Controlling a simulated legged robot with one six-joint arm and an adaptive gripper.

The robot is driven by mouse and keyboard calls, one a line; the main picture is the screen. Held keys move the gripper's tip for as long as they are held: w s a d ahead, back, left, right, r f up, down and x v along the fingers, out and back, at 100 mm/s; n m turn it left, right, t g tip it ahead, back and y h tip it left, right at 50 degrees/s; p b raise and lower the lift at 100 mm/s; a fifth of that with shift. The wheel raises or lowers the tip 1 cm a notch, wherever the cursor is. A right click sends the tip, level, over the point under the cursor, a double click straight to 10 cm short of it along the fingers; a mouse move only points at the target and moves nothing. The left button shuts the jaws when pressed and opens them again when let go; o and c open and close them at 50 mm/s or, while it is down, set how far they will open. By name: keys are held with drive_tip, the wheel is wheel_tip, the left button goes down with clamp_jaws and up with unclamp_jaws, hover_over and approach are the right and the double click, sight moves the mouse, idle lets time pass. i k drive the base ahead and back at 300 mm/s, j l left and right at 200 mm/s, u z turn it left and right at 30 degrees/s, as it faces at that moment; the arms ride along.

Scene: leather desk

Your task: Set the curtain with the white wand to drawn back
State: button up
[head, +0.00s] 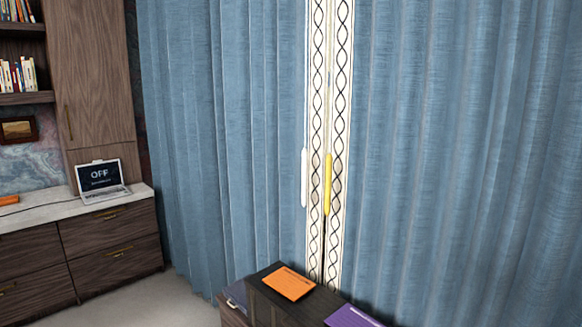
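A blue curtain (235,130) hangs on the left, with a patterned cream and black trim along its inner edge. A white wand (304,178) hangs upright at that inner edge. A second blue curtain (440,150) hangs on the right, with the same trim. A yellow wand (328,184) hangs upright at its inner edge. Both curtains are spread out, and their trimmed edges meet near the middle of the view, with a narrow dark gap low down. My gripper is not in view.
A dark low cabinet (262,298) stands before the curtains' meeting edges, with an orange booklet (289,283) and a purple booklet (352,316) on top. At left, a wooden unit (110,229) carries a laptop (101,180) reading "OFF". Pale floor (165,300) is clear between them.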

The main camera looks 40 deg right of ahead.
sight(239, 187)
drive_tip(key=i+j+z, duration=0.1)
drive_tip(key=i+z, duration=0.35)
drive_tip(key=i+j+z, duration=0.3)
drive_tip(key=z, duration=0.15)
drive_tip(key=i+j+z, duration=0.5)
